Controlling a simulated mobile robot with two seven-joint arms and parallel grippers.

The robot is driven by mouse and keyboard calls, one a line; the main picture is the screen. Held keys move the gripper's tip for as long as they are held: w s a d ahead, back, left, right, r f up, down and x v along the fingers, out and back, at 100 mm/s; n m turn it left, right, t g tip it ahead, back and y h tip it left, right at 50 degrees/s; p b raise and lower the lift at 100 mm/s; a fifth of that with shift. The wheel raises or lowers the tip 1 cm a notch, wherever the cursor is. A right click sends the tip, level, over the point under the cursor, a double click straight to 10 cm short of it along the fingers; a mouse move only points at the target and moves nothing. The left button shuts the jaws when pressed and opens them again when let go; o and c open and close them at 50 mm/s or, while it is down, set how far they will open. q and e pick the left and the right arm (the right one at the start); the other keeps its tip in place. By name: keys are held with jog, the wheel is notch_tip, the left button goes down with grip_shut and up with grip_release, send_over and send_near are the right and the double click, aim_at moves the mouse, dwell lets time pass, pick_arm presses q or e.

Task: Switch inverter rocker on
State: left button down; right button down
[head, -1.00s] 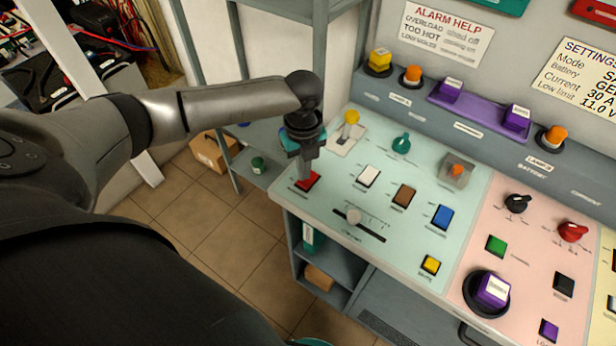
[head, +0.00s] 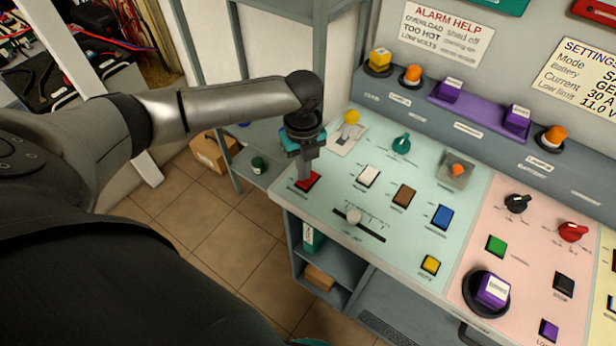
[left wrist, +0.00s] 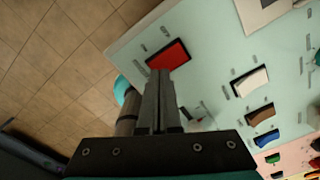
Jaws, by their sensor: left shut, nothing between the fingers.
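A red rocker (head: 313,181) sits at the near left corner of the pale green panel (head: 330,196); its label is too small to read. White (head: 369,176), brown (head: 404,195) and blue (head: 441,217) rockers run to its right. My left gripper (head: 303,183) points down at the red rocker with its fingers shut and empty. In the left wrist view the shut fingertips (left wrist: 158,74) overlap the near edge of the red rocker (left wrist: 168,55). I cannot tell whether they touch it. My right gripper is out of view.
A yellow-capped lever (head: 351,117) and a teal knob (head: 402,143) stand behind the rockers. A slider (head: 354,216) lies in front of them. A grey shelf post stands behind my left arm. Open tiled floor (head: 215,225) lies left of the console.

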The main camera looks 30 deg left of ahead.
pick_arm(q)
jog(key=shift+f+b, duration=0.45)
jog(key=shift+f, duration=0.5)
dwell(0.5)
jog(key=shift+r, duration=0.1)
notch_tip(320, 180, up, 7)
jog(key=p, duration=0.8)
dwell(0.3)
